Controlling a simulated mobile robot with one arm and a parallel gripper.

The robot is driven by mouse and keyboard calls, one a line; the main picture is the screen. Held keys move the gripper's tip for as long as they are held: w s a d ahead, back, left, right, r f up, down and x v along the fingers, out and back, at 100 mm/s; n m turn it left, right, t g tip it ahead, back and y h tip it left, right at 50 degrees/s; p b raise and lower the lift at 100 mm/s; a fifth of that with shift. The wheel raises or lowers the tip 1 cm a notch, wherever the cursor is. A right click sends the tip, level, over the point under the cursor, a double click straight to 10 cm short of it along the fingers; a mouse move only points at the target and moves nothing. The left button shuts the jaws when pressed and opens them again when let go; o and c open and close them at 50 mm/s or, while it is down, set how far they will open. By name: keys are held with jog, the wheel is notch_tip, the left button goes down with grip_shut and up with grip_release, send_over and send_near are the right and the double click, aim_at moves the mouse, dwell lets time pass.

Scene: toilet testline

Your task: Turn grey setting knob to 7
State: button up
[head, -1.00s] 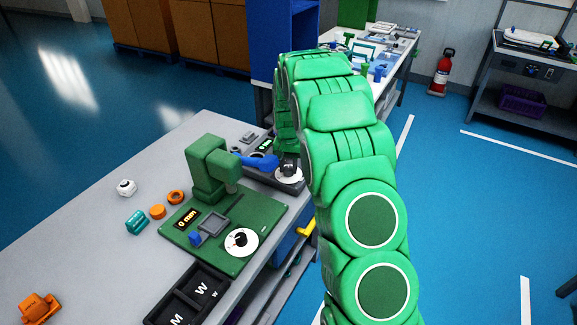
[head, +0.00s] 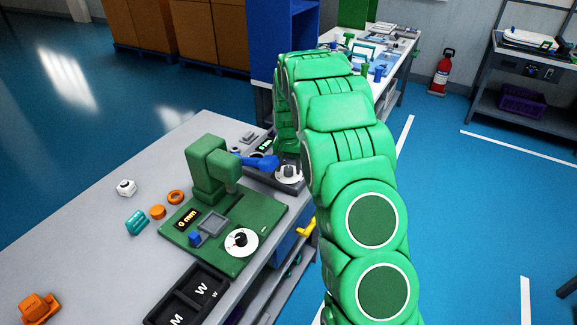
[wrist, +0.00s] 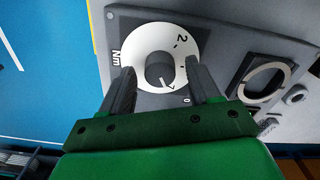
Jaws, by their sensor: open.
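The grey setting knob (wrist: 160,72) is at the centre of a white dial (wrist: 147,48) marked "Nm" and 2 in the wrist view. A dark mark lies on the dial by the knob's lower right. The dial and its knob (head: 289,171) also show on a dark grey device on the bench in the head view. My gripper (wrist: 160,88) is open, with one dark finger on each side of the knob in the wrist view. I cannot tell whether either finger touches it. In the head view my arm hides most of the gripper.
A green press fixture (head: 265,215) with a blue handle (head: 262,162) and its own white dial (head: 240,242) stands nearby. A ring-shaped part (wrist: 263,80) is beside the dial. Small orange and teal parts and a black tray (head: 190,300) lie on the bench.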

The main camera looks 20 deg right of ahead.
aim_at(289, 168)
jog(key=shift+r, duration=3.85)
jog(key=shift+s+r, duration=0.1)
